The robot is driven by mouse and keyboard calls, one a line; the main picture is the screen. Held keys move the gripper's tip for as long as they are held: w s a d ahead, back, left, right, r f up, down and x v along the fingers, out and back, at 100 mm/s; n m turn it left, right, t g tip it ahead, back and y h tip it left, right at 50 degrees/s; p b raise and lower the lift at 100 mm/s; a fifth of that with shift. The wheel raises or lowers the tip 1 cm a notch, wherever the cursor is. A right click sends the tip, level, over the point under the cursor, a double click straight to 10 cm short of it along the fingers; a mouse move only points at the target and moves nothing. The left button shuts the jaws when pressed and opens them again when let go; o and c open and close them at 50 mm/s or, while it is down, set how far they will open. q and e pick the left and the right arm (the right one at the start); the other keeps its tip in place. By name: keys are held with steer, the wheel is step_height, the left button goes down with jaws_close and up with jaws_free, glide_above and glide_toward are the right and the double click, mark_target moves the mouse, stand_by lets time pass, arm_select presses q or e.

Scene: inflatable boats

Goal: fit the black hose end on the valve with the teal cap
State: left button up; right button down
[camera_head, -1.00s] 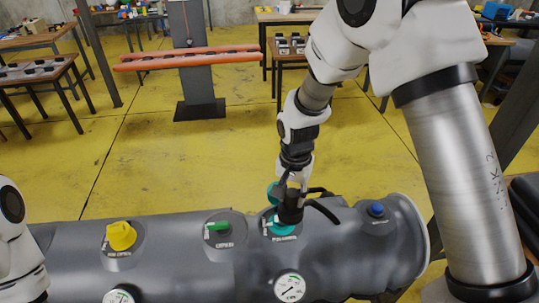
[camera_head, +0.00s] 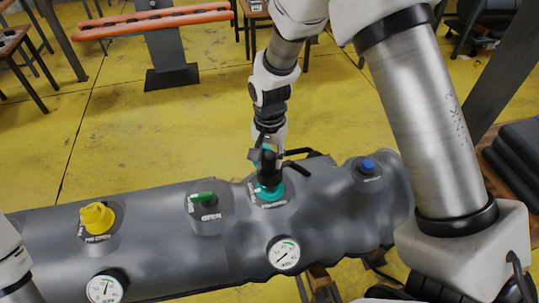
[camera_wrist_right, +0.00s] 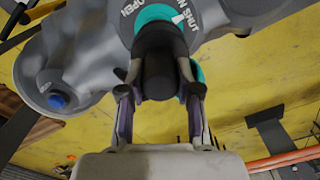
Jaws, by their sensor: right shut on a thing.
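The valve with the teal ring (camera_head: 272,193) sits on the grey boat tube (camera_head: 150,243), right of the middle. The black hose end (camera_wrist_right: 160,72) stands over this valve, roughly upright. My right gripper (camera_head: 267,164) is shut on the hose end just above the valve. In the right wrist view its fingers (camera_wrist_right: 158,92) flank the hose end, which hides the valve opening, so I cannot tell how deep it sits. A teal piece, likely the cap (camera_wrist_right: 197,72), shows beside the hose end. My left gripper is out of view; only part of my left arm shows.
Gauges (camera_head: 284,253) face me. An orange-topped stand (camera_head: 152,22) is behind, with open yellow floor (camera_head: 130,130) between.

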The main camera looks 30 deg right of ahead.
steer(key=shift+s+r, duration=0.2)
steer(key=shift+s, duration=0.1)
steer(key=shift+w, duration=0.1)
steer(key=shift+w, duration=0.1)
steer(key=shift+p, duration=0.3)
steer(key=shift+f+b, duration=0.75)
steer(key=shift+f, duration=0.6)
